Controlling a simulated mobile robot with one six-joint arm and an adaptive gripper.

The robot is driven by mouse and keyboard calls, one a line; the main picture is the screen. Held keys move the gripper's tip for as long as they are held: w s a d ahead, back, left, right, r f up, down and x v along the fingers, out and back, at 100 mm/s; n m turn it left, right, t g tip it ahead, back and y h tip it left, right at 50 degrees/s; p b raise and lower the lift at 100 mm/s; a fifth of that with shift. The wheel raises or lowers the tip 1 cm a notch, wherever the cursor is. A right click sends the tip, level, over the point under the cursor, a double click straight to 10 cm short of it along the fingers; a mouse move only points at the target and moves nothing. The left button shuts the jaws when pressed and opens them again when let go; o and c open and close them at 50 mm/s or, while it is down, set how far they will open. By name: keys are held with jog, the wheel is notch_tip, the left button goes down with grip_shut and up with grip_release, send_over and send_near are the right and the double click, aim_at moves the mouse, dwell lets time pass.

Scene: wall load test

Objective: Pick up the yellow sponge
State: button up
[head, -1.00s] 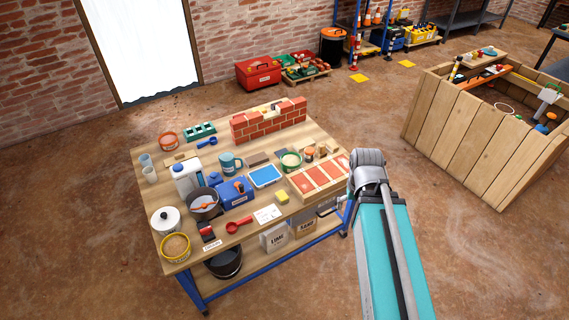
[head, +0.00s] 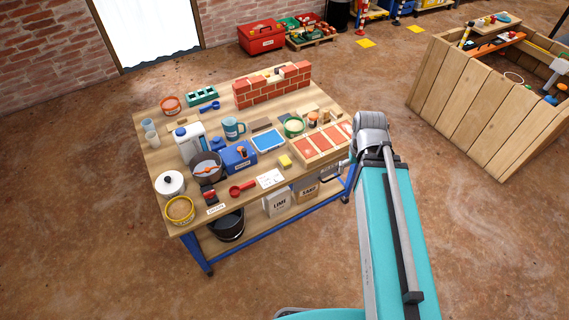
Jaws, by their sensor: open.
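The yellow sponge (head: 285,161) is a small block lying on the wooden workbench (head: 247,194) near its front edge. It sits just left of a tray of red bricks (head: 297,153) and above a white card (head: 270,179). Its top and front show clear, with nothing on it. My arm reaches in from the bottom right, its grey joint standing by the bench's right corner.
Near the sponge are a blue-framed tray (head: 268,141), a blue toolbox (head: 238,156) and a red scoop (head: 241,188). A low brick wall (head: 272,88) stands at the back. A large wooden crate (head: 470,105) stands at right. Open floor lies in front.

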jog(key=w+a+f+n+b, duration=0.4)
jog(key=w+a+n, duration=0.1)
jog(key=w+n, duration=0.15)
jog(key=w+a+f+n+b, duration=0.4)
jog(key=w+a+n, duration=0.15)
jog(key=w, duration=0.25)
jog(key=n+b, duration=0.7)
jog(key=n, duration=0.5)
send_over(285, 160)
notch_tip(285, 160, down, 7)
jog(key=shift+s+a, duration=0.15)
jog(key=shift+a, duration=0.1)
jog(key=shift+f, duration=0.1)
notch_tip(285, 160, down, 8)
jog(key=b, duration=0.8)
jog(key=shift+f, duration=0.15)
jog(key=shift+d+f+b, duration=0.2)
jog(key=shift+f+b, duration=2.4)
jog(key=shift+b, duration=0.1)
